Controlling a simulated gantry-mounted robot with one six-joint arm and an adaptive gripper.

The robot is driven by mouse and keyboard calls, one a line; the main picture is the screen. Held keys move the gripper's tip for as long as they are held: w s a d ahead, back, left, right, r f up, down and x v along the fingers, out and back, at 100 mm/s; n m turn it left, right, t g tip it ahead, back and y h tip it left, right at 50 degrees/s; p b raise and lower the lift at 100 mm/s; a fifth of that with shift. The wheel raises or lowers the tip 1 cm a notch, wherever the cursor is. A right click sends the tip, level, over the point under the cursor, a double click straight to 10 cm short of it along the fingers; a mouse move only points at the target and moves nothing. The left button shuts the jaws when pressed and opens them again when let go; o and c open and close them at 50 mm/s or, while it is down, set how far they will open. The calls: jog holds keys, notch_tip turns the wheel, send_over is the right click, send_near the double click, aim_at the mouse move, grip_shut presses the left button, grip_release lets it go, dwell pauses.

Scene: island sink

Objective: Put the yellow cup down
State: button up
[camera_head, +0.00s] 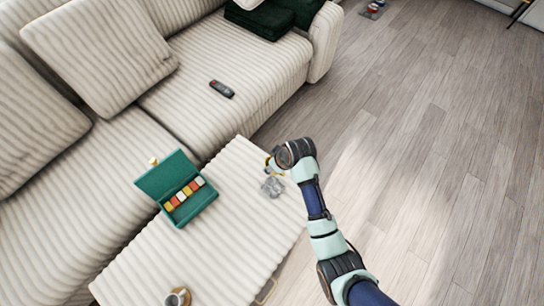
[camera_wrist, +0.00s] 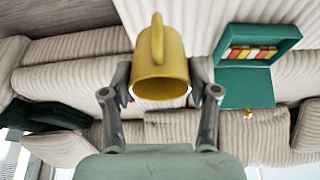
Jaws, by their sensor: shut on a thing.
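The yellow cup (camera_wrist: 162,62) is between the two fingers of my gripper (camera_wrist: 160,82) in the wrist view, with a finger against each side. Its handle is toward the top of that picture and its open rim faces the lower part. In the head view my gripper (camera_head: 275,163) is over the right far end of the striped light ottoman (camera_head: 235,240). Only a small yellow patch of the cup (camera_head: 268,161) shows there, mostly hidden by my gripper. I cannot tell the gap between cup and ottoman.
A grey glassy object (camera_head: 272,187) lies on the ottoman close to my gripper. An open green box (camera_head: 160,182) with coloured blocks is to the left. A brown cup (camera_head: 178,297) stands at the near end. The ottoman's middle is clear. A remote (camera_head: 222,88) lies on the sofa (camera_head: 265,75).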

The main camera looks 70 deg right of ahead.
notch_tip(320, 180, down, 19)
jog(key=b, duration=0.9)
jog(key=shift+f, duration=0.2)
jog(key=shift+f, duration=0.15)
jog(key=o, duration=1.2)
jog(key=p+v, duration=0.6)
jog(key=v, duration=0.6)
